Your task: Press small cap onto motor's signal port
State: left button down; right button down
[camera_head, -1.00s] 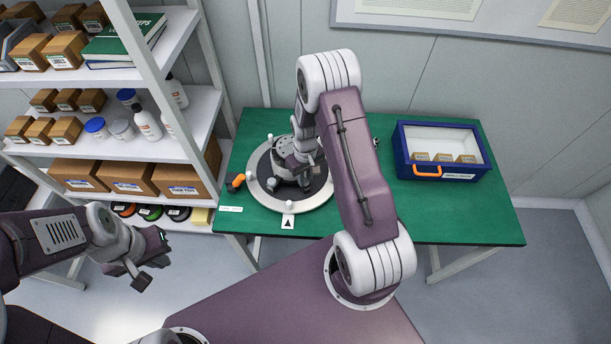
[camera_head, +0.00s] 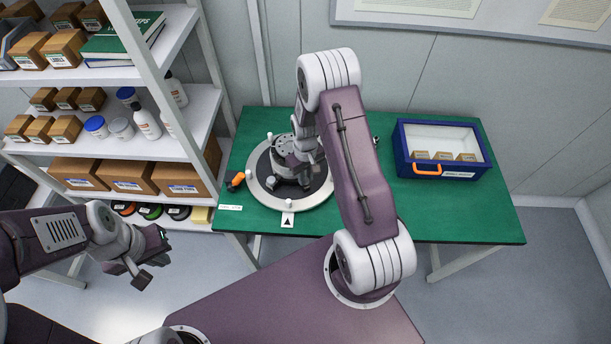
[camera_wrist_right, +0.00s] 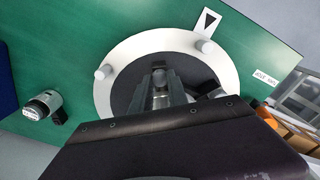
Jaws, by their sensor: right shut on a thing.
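The motor (camera_head: 281,146), a grey cylinder with holes in its top, stands on the black centre of a round white-rimmed stand (camera_head: 257,191). My right gripper (camera_head: 308,172) is low over the stand, beside the motor's right side. In the right wrist view its fingers (camera_wrist_right: 161,90) are shut on a small grey piece (camera_wrist_right: 160,76), seemingly the small cap. The body of the gripper hides most of the motor there, so I cannot tell whether the cap touches the port. My left gripper (camera_head: 145,270) hangs in front of the shelf, off the table, with its fingers apart and empty.
White pegs stand on the stand's rim. An orange and black item (camera_head: 237,181) lies at its left. A metallic cylinder (camera_wrist_right: 43,105) lies at its right. A blue case (camera_head: 402,158) with a clear lid is at the table's back right. The table's front right is clear.

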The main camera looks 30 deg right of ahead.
dwell(0.6)
jog(key=shift+f+b, duration=0.3)
jog(key=shift+f, duration=0.2)
jog(key=c, duration=1.2)
grip_release()
notch_tip(320, 180, up, 9)
jog(key=shift+r+b, duration=0.1)
jog(key=shift+b, duration=0.5)
